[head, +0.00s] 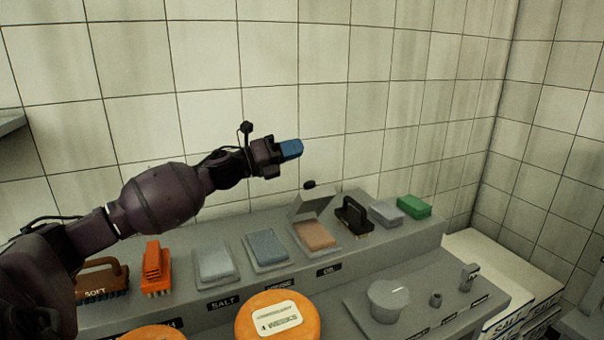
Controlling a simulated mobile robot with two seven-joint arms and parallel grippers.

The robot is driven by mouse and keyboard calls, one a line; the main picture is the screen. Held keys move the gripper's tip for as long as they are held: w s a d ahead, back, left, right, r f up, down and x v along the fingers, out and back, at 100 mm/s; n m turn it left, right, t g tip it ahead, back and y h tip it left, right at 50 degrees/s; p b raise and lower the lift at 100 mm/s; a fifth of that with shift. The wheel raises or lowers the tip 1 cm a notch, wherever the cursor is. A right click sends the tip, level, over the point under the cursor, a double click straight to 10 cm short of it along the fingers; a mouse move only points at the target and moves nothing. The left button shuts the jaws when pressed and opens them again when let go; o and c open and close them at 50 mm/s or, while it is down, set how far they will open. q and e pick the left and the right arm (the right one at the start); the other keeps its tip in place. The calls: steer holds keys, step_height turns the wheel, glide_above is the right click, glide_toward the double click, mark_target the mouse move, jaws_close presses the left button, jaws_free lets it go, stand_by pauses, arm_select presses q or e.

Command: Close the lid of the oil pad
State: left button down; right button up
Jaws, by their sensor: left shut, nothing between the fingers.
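The oil pad (314,236) is an orange-brown pad in a shallow grey box on the grey ledge, behind the OIL label. Its grey lid (312,205) stands open, tilted up at the back of the box. A small dark oval piece (309,185) shows just above the lid's top edge; I cannot tell if it is joined to the lid. My left gripper (291,150) has blue fingertips, is shut and empty, and appears above the lid in the picture, apart from it. My right gripper is not in view.
Orange cheese wheels (250,325) sit in front. A tiled wall (330,90) rises behind.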

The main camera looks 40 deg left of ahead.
arm_select(q)
steer(key=w+d+r+m+g+h+b, duration=0.2)
steer(key=w+d+r+m+g, duration=0.6)
steer(key=w+d+r+m, duration=0.6)
steer(key=s+a+f+m+g+y, duration=0.1)
steer(key=a+f+m+g+y, duration=0.3)
steer(key=a, duration=0.3)
steer(key=s+a+f+m+g+y, duration=0.1)
steer(key=a+f+m+g+y, duration=0.15)
steer(key=a+m+y, duration=0.35)
steer(key=m+g+y, duration=0.2)
steer(key=g, duration=0.1)
glide_above(306, 197)
steer(key=w+a, duration=0.3)
steer(key=shift+w+d+f+p, duration=0.15)
steer(key=shift+f+p, duration=0.1)
steer(key=shift+f, duration=3.4)
steer(key=shift+w+d+f+p, duration=0.1)
steer(key=shift+f+p, duration=0.1)
steer(key=shift+f, duration=3.45)
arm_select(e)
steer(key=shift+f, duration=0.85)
